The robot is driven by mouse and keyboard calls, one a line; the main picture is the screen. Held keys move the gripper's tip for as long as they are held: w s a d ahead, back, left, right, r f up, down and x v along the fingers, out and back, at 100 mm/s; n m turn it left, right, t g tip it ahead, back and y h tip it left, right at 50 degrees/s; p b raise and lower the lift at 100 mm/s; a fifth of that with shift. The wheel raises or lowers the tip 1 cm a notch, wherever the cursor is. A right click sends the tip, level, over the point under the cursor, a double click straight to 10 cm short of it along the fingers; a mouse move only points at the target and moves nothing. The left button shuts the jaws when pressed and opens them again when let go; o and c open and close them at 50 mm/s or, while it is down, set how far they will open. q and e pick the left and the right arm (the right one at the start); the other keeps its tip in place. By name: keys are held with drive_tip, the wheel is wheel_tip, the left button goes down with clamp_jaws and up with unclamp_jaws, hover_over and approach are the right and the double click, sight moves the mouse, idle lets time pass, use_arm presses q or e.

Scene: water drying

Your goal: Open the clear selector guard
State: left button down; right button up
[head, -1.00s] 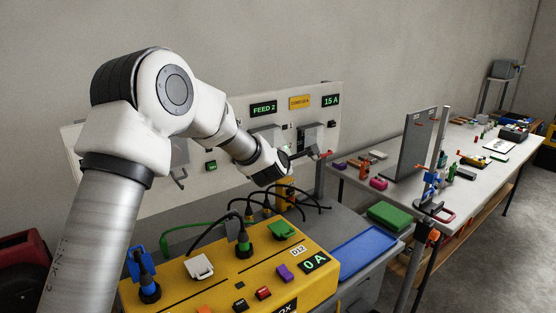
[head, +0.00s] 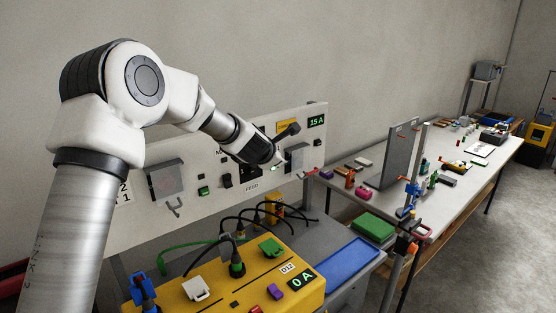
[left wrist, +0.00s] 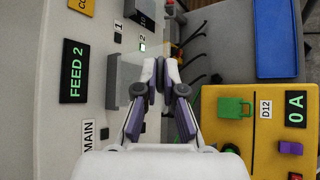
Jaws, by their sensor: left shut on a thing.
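My left gripper (head: 290,130) reaches from the left across the wall panel (head: 140,220), and its fingertips stand in front of the panel. In the left wrist view its fingers (left wrist: 160,76) have come together on something small that I cannot make out between the tips. My right gripper is not in view.
A second grey box (head: 297,158) is on the panel to the right, and another (head: 166,180) to the left. Below is a yellow power box (head: 260,270) with plugs and black cables. A blue tray (head: 348,260) and a cluttered workbench (head: 400,205) stand to the right.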

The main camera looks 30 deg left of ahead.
use_arm(q)
drive_tip(key=shift+a+r, duration=0.2)
drive_tip(key=shift+r, duration=0.3)
drive_tip(key=shift+w, duration=0.1)
drive_tip(key=c, duration=1.4)
unclamp_jaws()
drive_tip(key=shift+o, duration=0.6)
drive_tip(key=shift+a+f, duration=0.2)
drive_tip(key=shift+a, duration=0.1)
drive_tip(key=shift+d+r, duration=0.1)
drive_tip(key=shift+d, duration=0.05)
